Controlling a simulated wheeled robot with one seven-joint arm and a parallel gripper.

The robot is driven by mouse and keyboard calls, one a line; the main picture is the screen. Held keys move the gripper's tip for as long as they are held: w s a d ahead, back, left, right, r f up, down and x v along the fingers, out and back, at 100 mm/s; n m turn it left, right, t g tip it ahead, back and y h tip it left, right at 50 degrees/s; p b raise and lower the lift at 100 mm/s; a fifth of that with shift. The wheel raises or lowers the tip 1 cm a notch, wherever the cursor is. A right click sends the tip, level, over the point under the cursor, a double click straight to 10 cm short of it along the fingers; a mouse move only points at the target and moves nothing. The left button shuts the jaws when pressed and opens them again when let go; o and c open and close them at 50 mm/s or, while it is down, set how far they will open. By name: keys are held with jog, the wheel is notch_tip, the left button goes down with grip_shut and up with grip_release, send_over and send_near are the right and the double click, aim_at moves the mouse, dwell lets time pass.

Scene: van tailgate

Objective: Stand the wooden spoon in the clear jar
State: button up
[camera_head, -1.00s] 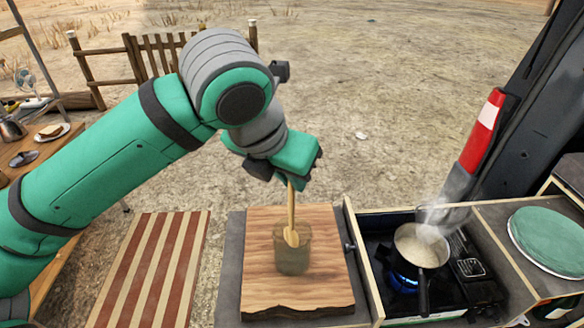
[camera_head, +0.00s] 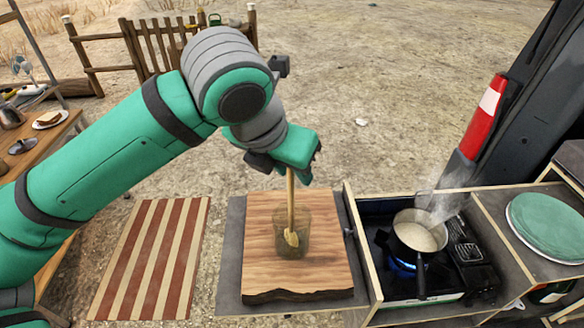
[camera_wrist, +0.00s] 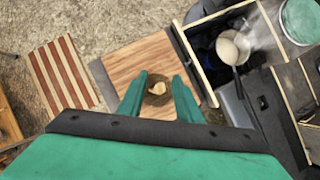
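The clear jar (camera_head: 307,228) stands upright on a wooden board. The wooden spoon (camera_head: 291,205) stands nearly upright in it, bowl end down, with the bowl showing through the jar's lower wall. In the wrist view the jar (camera_wrist: 150,99) and the spoon (camera_wrist: 158,88) lie in line between my fingers. My gripper (camera_head: 292,177) is right above the jar, and the handle's top end reaches up to it. In the wrist view my gripper (camera_wrist: 159,76) has its two green fingers apart, with clear gaps beside the spoon. The handle's very top is hidden at the gripper.
The wooden board (camera_head: 265,270) is otherwise clear. To its right, a steaming pan (camera_head: 418,236) sits on a lit camp stove (camera_head: 470,270), with a green round lid or plate (camera_head: 548,226) beyond. A striped mat (camera_head: 150,260) lies left. A red-and-white post (camera_head: 484,118) stands behind the stove.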

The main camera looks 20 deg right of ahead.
jog(key=v, duration=1)
jog(key=shift+a+r, duration=0.2)
jog(key=shift+r, duration=0.15)
dwell(0.4)
